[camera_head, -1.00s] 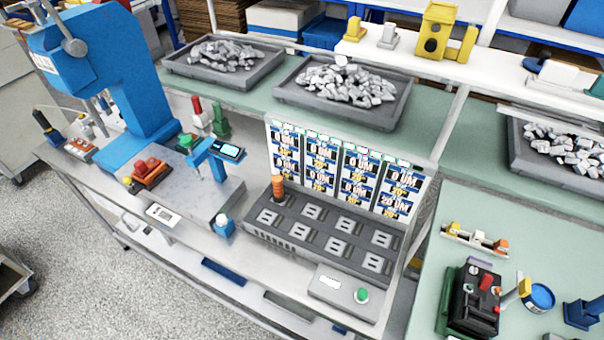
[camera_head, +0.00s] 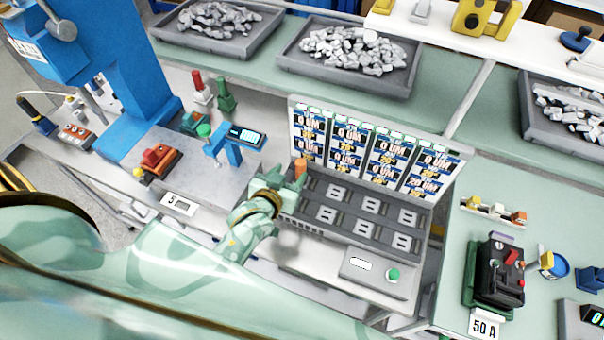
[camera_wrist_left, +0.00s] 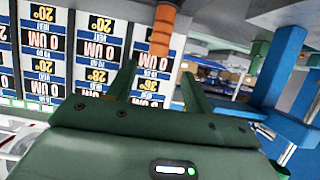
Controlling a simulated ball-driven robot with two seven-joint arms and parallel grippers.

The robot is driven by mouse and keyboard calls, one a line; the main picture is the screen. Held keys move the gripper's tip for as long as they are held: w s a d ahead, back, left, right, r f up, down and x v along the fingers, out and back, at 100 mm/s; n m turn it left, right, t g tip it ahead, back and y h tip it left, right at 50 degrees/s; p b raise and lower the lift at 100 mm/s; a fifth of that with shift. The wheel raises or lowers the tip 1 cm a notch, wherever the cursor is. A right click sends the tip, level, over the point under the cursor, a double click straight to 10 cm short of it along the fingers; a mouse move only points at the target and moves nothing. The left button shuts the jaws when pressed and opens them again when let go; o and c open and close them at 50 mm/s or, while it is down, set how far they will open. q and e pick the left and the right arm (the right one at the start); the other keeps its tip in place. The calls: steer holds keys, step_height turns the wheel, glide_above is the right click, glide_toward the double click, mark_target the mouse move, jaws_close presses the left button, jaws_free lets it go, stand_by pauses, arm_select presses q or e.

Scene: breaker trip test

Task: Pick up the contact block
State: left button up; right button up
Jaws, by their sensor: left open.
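My left gripper (camera_head: 286,178) is open above the left end of a dark slotted fixture (camera_head: 345,237). An orange cylindrical piece (camera_head: 300,168) stands upright at that fixture's back left corner, just beyond the fingers. In the left wrist view, the orange piece (camera_wrist_left: 163,30) lies ahead, between the lines of the two open fingers (camera_wrist_left: 157,78), with nothing gripped. Its lower end is hidden in the head view by my gripper. No label tells which piece is the contact block. My right gripper is out of view.
A display panel (camera_head: 375,150) stands behind the fixture. A blue gauge stand (camera_head: 228,148) and large blue press (camera_head: 135,80) are to the left. Trays of grey pieces (camera_head: 350,52) sit behind.

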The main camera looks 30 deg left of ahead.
mark_target(299, 165)
arm_select(q)
steer(key=shift+x, duration=1.2)
steer(key=b+x, duration=0.1)
steer(key=x, duration=0.4)
steer(key=shift+w+d+f, duration=0.2)
steer(key=shift+f, duration=0.05)
steer(key=shift+s, duration=0.1)
steer(key=shift+r, duration=0.1)
jaws_close()
